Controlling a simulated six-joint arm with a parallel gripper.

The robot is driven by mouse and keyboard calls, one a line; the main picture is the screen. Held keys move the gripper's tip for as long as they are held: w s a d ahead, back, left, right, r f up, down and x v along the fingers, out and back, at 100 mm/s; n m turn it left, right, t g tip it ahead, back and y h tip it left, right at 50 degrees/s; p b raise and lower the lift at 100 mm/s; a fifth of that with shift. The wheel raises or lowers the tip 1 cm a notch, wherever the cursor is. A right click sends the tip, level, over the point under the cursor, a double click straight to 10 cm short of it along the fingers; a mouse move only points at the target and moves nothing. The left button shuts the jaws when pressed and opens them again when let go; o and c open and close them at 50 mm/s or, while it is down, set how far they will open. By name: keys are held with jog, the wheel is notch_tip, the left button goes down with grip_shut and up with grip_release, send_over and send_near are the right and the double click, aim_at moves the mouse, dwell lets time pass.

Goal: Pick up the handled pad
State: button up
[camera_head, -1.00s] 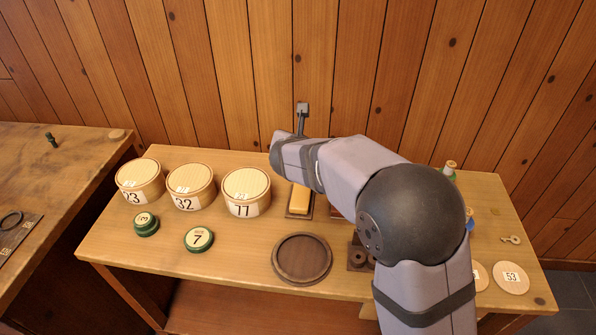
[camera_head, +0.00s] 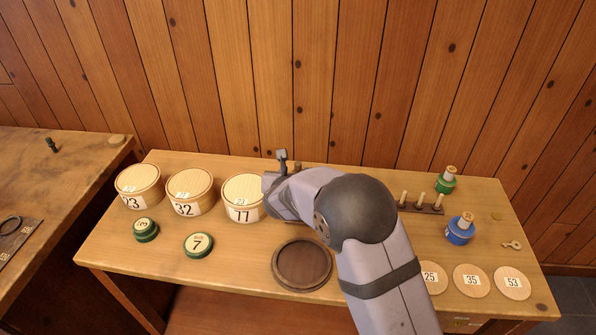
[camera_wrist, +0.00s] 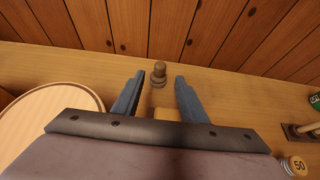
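A yellow block, which looks like the handled pad (camera_wrist: 168,114), shows partly in the wrist view, between and below the fingers. Its lower part is hidden by my gripper's dark body. In the head view my arm covers it. My gripper (camera_wrist: 160,77) is open, with its two blue-grey fingers apart on either side of the block. I cannot tell whether they touch it. A brown turned knob (camera_wrist: 158,73) stands beyond the block, near the back of the table, and shows between the fingertips.
Several round lidded boxes stand left of my arm, the nearest marked 77 (camera_head: 243,197). A dark round dish (camera_head: 302,286) sits in front. A peg rack (camera_head: 422,208), green spool (camera_head: 446,182), blue spool (camera_head: 460,231) and numbered discs (camera_head: 472,281) are at right. The wooden wall rises behind.

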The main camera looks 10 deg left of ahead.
aim_at(298, 167)
jog(key=shift+p+x, duration=1.15)
jog(key=shift+x, duration=2)
grip_shut()
